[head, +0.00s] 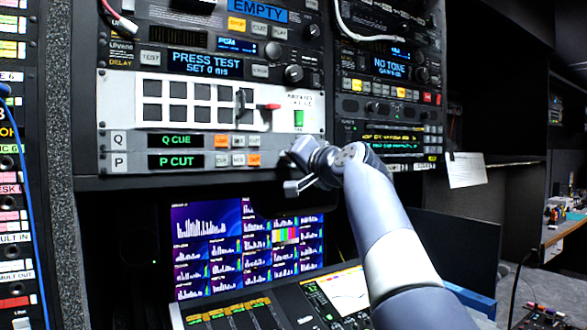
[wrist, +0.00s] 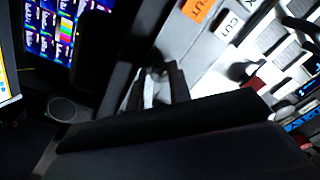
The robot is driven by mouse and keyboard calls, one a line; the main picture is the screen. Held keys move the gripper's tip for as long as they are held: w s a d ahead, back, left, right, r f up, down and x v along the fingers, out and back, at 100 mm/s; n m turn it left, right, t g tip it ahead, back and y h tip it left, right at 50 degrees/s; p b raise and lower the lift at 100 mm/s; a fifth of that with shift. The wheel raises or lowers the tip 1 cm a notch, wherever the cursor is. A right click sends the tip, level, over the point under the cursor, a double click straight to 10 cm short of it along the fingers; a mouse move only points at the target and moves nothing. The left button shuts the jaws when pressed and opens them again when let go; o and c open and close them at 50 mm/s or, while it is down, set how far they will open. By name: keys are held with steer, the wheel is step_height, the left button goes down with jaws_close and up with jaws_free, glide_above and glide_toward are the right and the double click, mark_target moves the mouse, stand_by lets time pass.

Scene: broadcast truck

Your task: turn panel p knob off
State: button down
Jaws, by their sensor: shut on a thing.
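Panel P (head: 178,162) is the lower strip of the rack unit in the head view, with a green "P CUT" display and small white and orange buttons. My gripper (head: 289,169) is at the right end of this strip and covers the knob's place there. In the wrist view my gripper (wrist: 155,86) is dark and close against the panel's edge. It is shut on a small pale thing, which by its place is the panel P knob. The knob's pointer and setting cannot be made out.
Panel Q (head: 178,141), a similar strip, lies directly above. Above it is a white button plate (head: 200,103) with a red-tipped lever (head: 270,106). Monitors (head: 245,245) and a sloped console (head: 290,310) sit below. A white paper (head: 466,170) hangs at the right.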

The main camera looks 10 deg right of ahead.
steer(key=n+b, duration=0.2)
steer(key=n, duration=0.9)
steer(key=shift+y+b, duration=0.3)
steer(key=shift+b, duration=0.1)
steer(key=shift+n, duration=0.3)
steer(key=c, duration=1.3)
jaws_free()
steer(key=b+v, duration=0.3)
steer(key=v, duration=0.7)
steer(key=shift+s+d+b, duration=0.15)
steer(key=shift+s+b, duration=0.15)
steer(key=shift+s, duration=0.05)
